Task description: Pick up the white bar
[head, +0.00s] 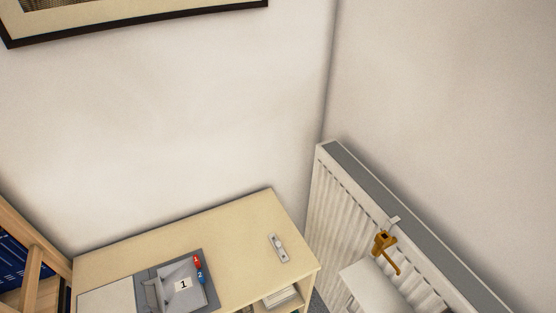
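A small, narrow, pale bar-shaped piece (278,248) lies on the light wood cabinet top (235,225), near its right end. It has a raised rounded part near its middle and looks white to light grey. It is the closest match to the white bar that I see. Nothing touches it from above. I recognise neither of my grippers in the head view.
A grey tray-like item with a "1" label (183,285) and small red and blue pieces (198,268) sits left of the bar. A white radiator (335,205) stands at right, with a brass-coloured piece (384,243) before it. Blue binders (14,262) stand at left.

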